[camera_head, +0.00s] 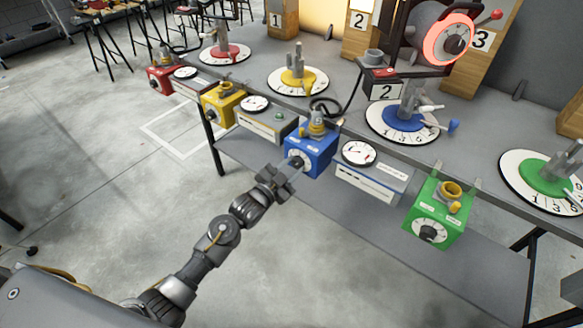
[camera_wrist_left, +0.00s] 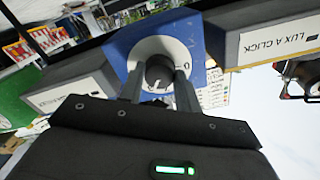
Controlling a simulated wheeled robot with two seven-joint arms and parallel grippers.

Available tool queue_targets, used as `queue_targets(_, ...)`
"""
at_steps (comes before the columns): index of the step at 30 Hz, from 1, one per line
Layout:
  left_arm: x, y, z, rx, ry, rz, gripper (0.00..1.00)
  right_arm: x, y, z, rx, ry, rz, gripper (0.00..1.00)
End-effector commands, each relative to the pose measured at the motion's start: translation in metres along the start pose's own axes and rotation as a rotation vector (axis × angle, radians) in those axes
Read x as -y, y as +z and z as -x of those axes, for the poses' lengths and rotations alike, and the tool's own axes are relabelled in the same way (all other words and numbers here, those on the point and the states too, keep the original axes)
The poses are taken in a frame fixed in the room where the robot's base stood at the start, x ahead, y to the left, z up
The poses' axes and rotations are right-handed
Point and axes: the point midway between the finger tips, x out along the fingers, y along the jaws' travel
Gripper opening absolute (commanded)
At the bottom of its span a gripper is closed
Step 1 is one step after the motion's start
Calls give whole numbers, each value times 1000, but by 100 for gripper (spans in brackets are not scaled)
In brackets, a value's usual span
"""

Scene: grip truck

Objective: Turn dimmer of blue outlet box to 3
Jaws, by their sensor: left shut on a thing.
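The blue outlet box (camera_head: 314,153) is mounted on the front edge of the table, in the middle of the head view. Its dimmer (camera_wrist_left: 159,72) is a dark knob on a white dial, on the blue face (camera_wrist_left: 128,42) in the left wrist view. My left gripper (camera_head: 286,167) reaches the box's front face, its two fingers on either side of the knob. In the left wrist view the fingers (camera_wrist_left: 158,88) are shut on the knob. The dial numbers are mostly hidden or too small to read. My right gripper is not in view.
A red box (camera_head: 160,80), a yellow box (camera_head: 219,103) and a green box (camera_head: 441,205) with similar knobs line the table edge. Grey meter boxes (camera_head: 372,176) stand between them. Round numbered dials (camera_head: 402,122) lie on the table. The floor in front is free.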

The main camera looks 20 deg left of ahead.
Motion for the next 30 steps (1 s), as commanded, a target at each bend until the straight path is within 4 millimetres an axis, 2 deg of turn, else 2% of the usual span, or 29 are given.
queue_targets(9, 0, -1, 0, -3, 0, 0, 10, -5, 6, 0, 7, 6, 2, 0)
queue_targets(10, 0, -1, 0, -3, 0, 0, 37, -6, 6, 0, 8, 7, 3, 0)
queue_targets(14, 0, -1, 0, -2, 0, 0, 54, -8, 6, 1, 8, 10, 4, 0)
queue_targets(23, 0, 0, 1, 0, 0, 0, 55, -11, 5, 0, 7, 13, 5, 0)
queue_targets(26, 0, 1, 9, 1, 1, 0, 55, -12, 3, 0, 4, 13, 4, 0)
queue_targets(30, -1, 1, 33, 2, 2, -1, 55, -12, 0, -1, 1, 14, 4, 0)
